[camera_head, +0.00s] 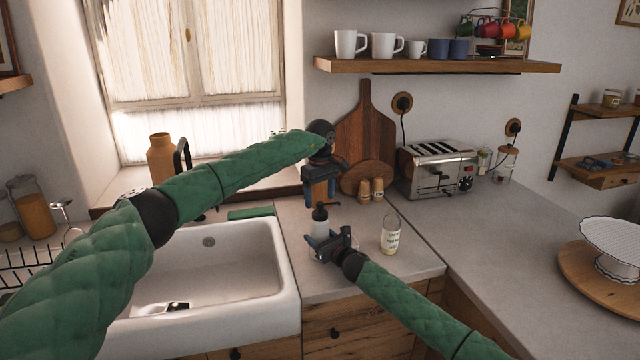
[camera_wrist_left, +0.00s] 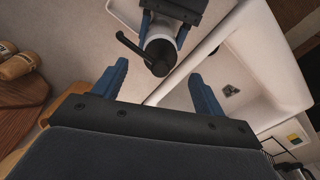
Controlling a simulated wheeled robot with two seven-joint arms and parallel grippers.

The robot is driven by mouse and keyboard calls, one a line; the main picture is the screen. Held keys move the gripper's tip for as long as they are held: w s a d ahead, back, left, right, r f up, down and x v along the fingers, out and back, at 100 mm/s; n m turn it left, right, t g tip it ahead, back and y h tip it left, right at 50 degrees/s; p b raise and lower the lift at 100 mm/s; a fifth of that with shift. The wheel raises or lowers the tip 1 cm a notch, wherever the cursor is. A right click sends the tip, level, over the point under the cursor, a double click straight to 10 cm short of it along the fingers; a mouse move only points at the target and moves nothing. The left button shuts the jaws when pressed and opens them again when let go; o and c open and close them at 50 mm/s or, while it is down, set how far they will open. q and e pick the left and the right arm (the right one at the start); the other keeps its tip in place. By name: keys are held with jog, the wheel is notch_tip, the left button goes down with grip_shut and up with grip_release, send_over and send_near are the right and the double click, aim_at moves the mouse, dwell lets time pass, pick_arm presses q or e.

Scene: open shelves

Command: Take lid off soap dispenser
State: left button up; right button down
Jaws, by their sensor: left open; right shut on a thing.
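The soap dispenser (camera_head: 321,229) is a pale bottle standing on the counter right of the sink. Its lid is a black pump top (camera_head: 320,212) with a spout, and it is on the bottle. My right gripper (camera_head: 322,245) is shut around the bottle's body, low down. My left gripper (camera_head: 320,203) points down from above, open and empty, over the pump top. In the left wrist view the black pump top (camera_wrist_left: 160,54) lies between and beyond the open left fingers (camera_wrist_left: 153,80), apart from them. My right gripper (camera_wrist_left: 172,10) also shows there, on the white bottle (camera_wrist_left: 161,33).
A white sink (camera_head: 287,270) is to the left. A labelled jar (camera_head: 390,238) stands just right of the dispenser. Wooden shakers (camera_head: 371,190), cutting boards (camera_head: 365,130) and a toaster (camera_head: 440,168) are behind.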

aim_at(320, 203)
pick_arm(q)
jog(key=shift+f, duration=2.35)
jog(key=c, duration=1.2)
jog(key=shift+o, duration=0.2)
